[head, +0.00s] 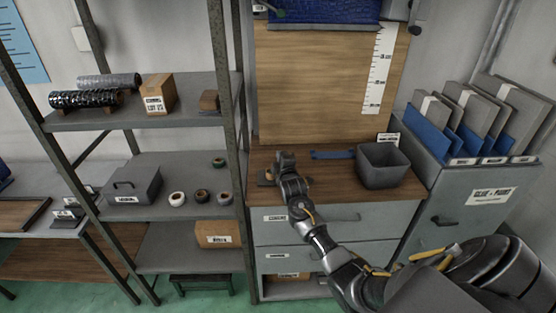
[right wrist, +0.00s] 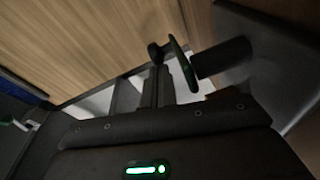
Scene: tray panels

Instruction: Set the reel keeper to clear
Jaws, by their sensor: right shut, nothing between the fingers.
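A blue roll (head: 325,12) hangs at the top of the wooden backboard (head: 315,85), cut by the upper picture edge. A dark lever with a green part (head: 278,14) shows at the roll's left end. I cannot tell for sure whether it is the reel keeper, or how it is set. My right gripper (head: 284,157) is shut and empty, low over the left part of the wooden counter, well below the roll. The right wrist view shows wood planks and a green-edged piece (right wrist: 183,62) close by; I cannot tell what that piece is. My left gripper is out of view.
A grey bin (head: 382,167) stands on the counter at the right, beside a flat blue strip (head: 332,154). A metal shelf (head: 185,100) with boxes and rolls stands on the left. A cabinet (head: 470,200) with upright folders stands on the right. The air before the backboard is clear.

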